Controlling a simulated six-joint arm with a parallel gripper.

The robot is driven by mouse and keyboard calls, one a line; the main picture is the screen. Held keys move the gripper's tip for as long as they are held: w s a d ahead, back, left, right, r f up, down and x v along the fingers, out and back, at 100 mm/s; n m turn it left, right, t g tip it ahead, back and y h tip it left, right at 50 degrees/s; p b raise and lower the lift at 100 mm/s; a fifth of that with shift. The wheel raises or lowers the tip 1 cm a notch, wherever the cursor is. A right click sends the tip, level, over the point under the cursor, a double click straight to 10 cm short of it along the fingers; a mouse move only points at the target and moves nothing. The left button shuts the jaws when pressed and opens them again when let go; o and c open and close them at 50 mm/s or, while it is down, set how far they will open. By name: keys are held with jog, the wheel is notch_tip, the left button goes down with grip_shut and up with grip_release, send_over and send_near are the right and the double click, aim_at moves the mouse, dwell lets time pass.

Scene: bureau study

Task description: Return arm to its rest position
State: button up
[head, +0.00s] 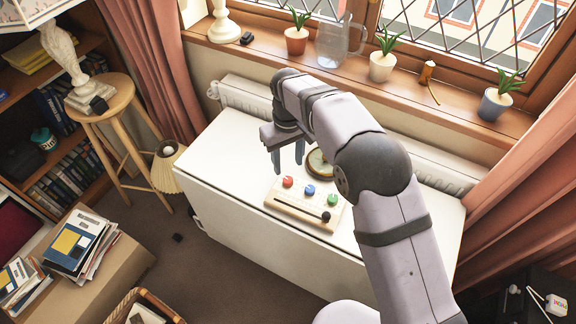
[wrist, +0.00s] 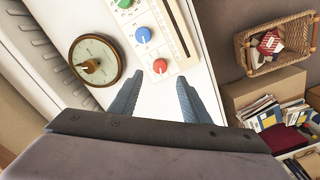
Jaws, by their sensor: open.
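My gripper (head: 286,165) hangs over the white table (head: 228,150), fingers pointing down, open and empty. It is above and behind the control panel (head: 290,208), which has a red knob (head: 288,182), a blue knob (head: 310,190), a green knob (head: 333,200) and a slider with a black handle (head: 326,217). In the wrist view, the gripper's two fingers (wrist: 160,80) are spread apart, with the red knob (wrist: 160,66) showing just beyond the gap. A round dial (head: 318,163) lies behind the panel, partly hidden by my arm; the wrist view shows it whole (wrist: 108,48).
A wooden stool (head: 113,97) and a lamp (head: 167,165) stand left. The table's left part is clear.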

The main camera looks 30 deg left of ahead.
dwell(0.4)
jog(key=w+d+r+m+p, duration=0.1)
jog(key=d+r+m+p, duration=0.2)
jog(key=d, duration=0.9)
jog(key=d+r+m+p, duration=0.1)
jog(key=d+r+m, duration=0.3)
jog(key=d, duration=0.8)
jog(key=s+d+r+m+p, duration=0.2)
jog(key=s+d+m, duration=0.2)
jog(key=s+d, duration=1.1)
jog(key=shift+d, duration=0.85)
